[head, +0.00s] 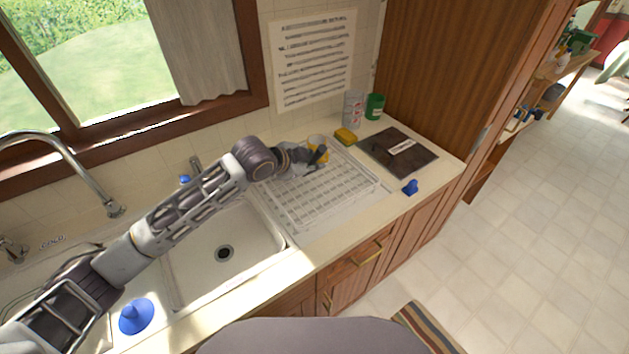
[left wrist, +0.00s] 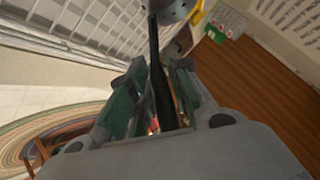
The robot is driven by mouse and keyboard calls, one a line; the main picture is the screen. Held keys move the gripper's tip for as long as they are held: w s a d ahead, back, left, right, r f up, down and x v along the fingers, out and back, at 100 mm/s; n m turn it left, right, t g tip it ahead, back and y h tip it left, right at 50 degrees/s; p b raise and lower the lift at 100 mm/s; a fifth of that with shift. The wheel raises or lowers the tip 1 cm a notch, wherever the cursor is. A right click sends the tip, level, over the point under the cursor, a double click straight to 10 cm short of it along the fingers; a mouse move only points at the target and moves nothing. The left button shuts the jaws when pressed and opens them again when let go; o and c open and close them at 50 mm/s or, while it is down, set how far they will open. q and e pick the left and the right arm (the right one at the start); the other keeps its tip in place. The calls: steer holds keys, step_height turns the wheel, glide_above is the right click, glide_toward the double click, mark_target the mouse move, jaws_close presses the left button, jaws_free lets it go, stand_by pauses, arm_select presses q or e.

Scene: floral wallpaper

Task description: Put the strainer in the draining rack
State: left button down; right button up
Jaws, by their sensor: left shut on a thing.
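My left gripper (head: 314,157) is over the back part of the white wire draining rack (head: 325,205). It is shut on the dark handle of the strainer (left wrist: 158,75). In the left wrist view the handle runs between the green finger pads, and part of the grey bowl shows at the top edge. In the head view the dark handle (head: 320,154) shows at the fingers; the bowl is hard to make out there. The rack also shows in the left wrist view (left wrist: 85,22). I cannot tell whether the strainer touches the rack. My right gripper is not in view.
The sink (head: 210,262) is left of the rack. A yellow sponge (head: 345,135), a grey can (head: 353,108), a green can (head: 375,106) and a dark board (head: 385,147) stand or lie behind and right. A blue item (head: 410,187) lies near the counter edge. A blue funnel (head: 136,317) is front left.

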arm_select(q)
step_height(320, 180, down, 6)
steer(key=shift+p, duration=0.4)
steer(key=shift+f, duration=0.2)
steer(key=shift+f+p, duration=0.3)
steer(key=shift+f, duration=1.5)
steer(key=shift+f, duration=0.1)
steer(key=c, duration=1.3)
jaws_free()
steer(key=shift+c, duration=0.2)
steer(key=shift+r, duration=0.2)
steer(key=b+v, duration=0.1)
steer(key=v, duration=1)
steer(key=shift+s+a, duration=0.3)
